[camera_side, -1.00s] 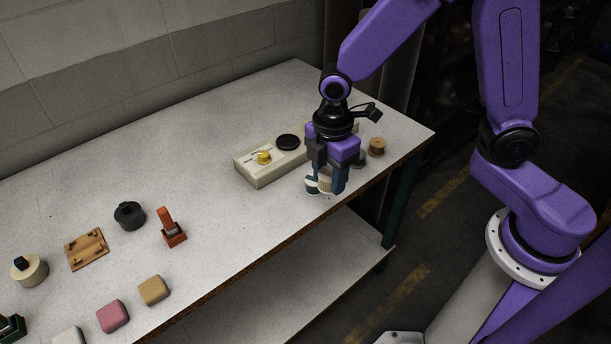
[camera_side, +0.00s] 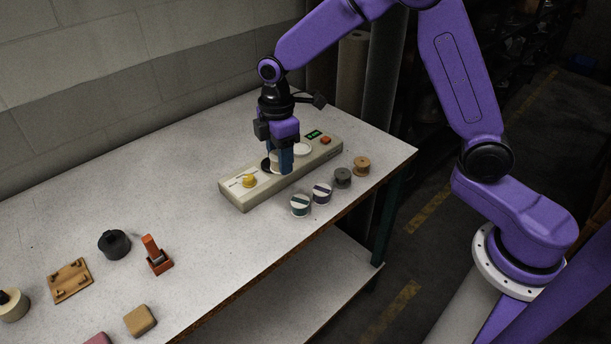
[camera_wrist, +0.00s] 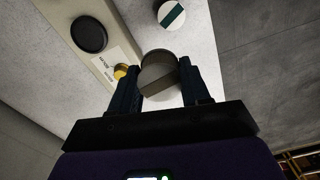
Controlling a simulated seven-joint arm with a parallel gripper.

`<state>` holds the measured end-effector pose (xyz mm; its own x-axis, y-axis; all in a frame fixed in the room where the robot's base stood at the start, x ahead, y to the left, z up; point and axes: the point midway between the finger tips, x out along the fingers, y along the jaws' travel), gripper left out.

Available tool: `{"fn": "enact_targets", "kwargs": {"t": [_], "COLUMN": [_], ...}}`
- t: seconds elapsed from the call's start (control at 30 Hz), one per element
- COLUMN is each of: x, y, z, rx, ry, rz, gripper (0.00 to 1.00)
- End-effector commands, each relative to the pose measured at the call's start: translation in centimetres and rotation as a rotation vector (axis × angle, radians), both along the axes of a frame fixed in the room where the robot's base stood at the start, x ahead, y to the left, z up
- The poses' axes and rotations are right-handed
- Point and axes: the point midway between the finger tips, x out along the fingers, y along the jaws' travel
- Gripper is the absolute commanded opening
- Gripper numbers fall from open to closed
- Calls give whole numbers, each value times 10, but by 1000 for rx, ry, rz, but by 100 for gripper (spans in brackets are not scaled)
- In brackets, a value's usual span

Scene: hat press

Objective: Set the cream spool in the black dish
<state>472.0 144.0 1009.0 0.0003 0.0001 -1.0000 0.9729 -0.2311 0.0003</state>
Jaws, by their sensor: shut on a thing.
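My gripper (camera_side: 280,168) is shut on the cream spool (camera_side: 274,156), with a blue finger on each side. The wrist view shows the spool's round, shaded top (camera_wrist: 158,76) between the fingertips.
The dish is on a cream panel (camera_side: 240,200) with a yellow knob (camera_side: 249,181), white disc (camera_side: 302,149) and red button (camera_side: 325,140). Mid-table is clear.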

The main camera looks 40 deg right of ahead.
Motion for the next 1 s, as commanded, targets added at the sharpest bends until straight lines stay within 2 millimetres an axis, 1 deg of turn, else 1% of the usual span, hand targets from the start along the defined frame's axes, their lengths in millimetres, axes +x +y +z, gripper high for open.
{"fn": "enact_targets", "kwargs": {"t": [0.03,0.2,0.3,0.4,0.53,0.73,1.0], "x": [17,63,83,97,106,108,108], "y": [-6,-27,-40,-50,-58,-60,-60], "z": [-2,-5,-7,-8,-9,-16,-37], "rx": [0,-1,0,0,0,-1,0], "ry": [0,1,0,0,0,1,2], "rz": [-25,-92,-123,-146,-161,-165,-165], "gripper": [17,17,17,17,17,17,17]}}
